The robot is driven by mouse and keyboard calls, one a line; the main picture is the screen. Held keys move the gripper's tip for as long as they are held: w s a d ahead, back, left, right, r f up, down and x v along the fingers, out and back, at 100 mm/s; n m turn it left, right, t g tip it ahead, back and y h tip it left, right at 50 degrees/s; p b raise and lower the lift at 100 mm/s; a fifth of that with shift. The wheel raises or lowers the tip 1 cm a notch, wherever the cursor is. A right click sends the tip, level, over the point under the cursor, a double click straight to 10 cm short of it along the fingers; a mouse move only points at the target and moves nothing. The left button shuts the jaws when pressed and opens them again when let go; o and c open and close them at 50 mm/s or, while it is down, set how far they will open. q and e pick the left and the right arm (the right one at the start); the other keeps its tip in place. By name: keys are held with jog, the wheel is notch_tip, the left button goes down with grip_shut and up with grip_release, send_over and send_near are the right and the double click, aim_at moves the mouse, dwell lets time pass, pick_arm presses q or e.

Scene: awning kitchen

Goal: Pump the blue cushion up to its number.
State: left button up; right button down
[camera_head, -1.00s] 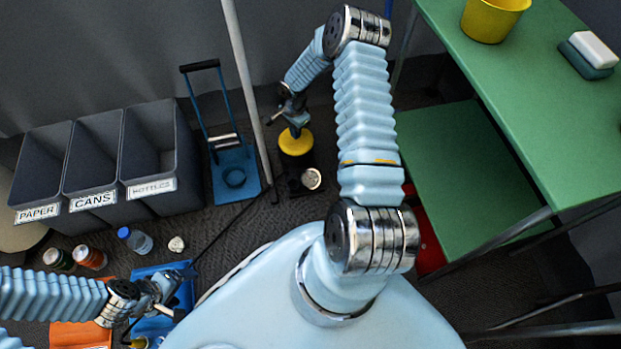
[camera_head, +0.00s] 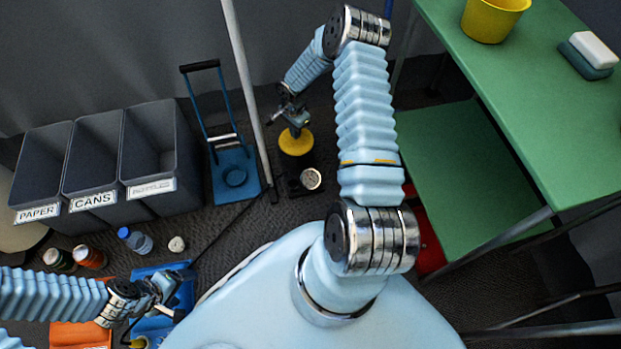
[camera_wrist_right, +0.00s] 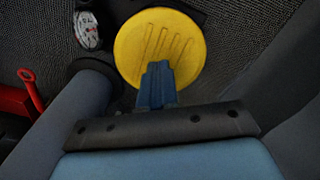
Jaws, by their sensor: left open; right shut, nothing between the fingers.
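The blue cushion (camera_head: 183,291) lies on the floor at the lower left of the head view, partly hidden by my left gripper (camera_head: 172,296). My left gripper is open over it; I cannot tell if they touch. No number on the cushion is readable. The pump's round yellow pedal (camera_head: 296,142) is on the floor at the centre, and it also shows in the right wrist view (camera_wrist_right: 185,40). Beside it is a white dial gauge (camera_wrist_right: 88,30) with unreadable marks. My right gripper (camera_head: 298,128) is shut and empty over the pedal; contact is unclear.
An orange cushion (camera_head: 80,335) lies beside the blue one. Bins (camera_head: 150,188), cans (camera_head: 90,257), a bottle (camera_head: 136,241) and a blue hand truck (camera_head: 232,172) stand at left. A pale pole (camera_head: 246,85) stands left of the pump. A green table (camera_head: 530,100) is at right.

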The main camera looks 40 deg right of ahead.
aim_at(296, 141)
jog(key=shift+f, duration=0.1)
jog(key=shift+f+b, duration=2.5)
jog(key=shift+f, duration=0.2)
jog(key=shift+r+p, duration=1.9)
jog(key=shift+r, duration=1.9)
